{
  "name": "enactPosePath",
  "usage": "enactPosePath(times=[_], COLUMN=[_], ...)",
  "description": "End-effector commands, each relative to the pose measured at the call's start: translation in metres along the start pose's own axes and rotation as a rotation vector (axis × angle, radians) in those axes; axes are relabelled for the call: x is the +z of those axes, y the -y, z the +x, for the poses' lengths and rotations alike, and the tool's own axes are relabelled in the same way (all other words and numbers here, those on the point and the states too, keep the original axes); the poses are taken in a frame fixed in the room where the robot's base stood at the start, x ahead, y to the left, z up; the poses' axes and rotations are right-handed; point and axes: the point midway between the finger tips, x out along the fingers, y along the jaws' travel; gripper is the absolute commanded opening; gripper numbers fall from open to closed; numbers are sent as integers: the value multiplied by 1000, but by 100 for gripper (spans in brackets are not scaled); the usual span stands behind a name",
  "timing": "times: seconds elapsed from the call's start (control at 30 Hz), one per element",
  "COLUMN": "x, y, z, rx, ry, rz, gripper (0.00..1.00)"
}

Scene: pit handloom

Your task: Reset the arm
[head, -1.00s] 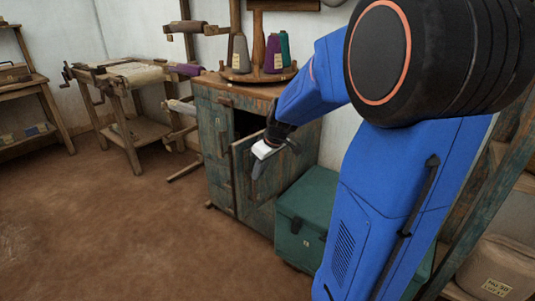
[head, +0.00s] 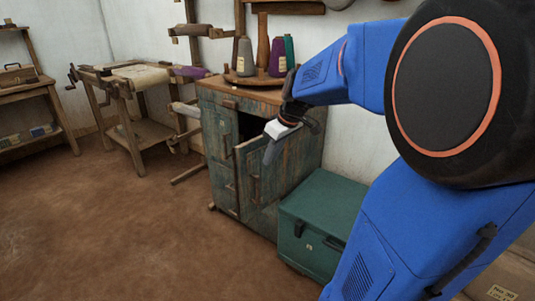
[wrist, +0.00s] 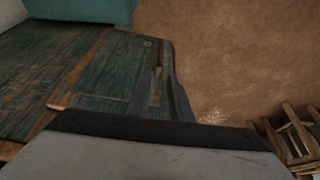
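My gripper (head: 268,157) hangs in front of the upper part of the weathered teal cabinet's door (head: 262,185), fingers pointing down. The door stands ajar, with a dark opening behind its top edge. In the wrist view my gripper (wrist: 160,76) shows two grey fingers with a narrow gap between them and nothing held. The door's teal boards (wrist: 108,75) lie below and left of the fingers. A small wooden piece shows just beyond the fingertips. I cannot tell whether the fingers touch the door.
The cabinet (head: 215,140) carries a round wooden stand (head: 246,79) with thread cones. A green chest (head: 318,225) sits on the floor beside it. A small wooden loom-like frame (head: 128,100) stands at the left. The brown floor (head: 110,230) in front is clear.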

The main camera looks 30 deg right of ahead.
Motion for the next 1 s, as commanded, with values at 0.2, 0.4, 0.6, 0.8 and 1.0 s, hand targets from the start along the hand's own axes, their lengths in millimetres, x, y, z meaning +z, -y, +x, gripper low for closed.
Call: enactPosePath(times=[0.2,0.4,0.6,0.8,1.0], x=[0,9,40,82,129], y=[0,24,80,130,167], z=[0,-6,-21,-31,-35], rx=[0,6,28,56,84], ry=[0,4,12,15,4], rz=[0,12,62,123,187], gripper=[19,19,19,19,19])
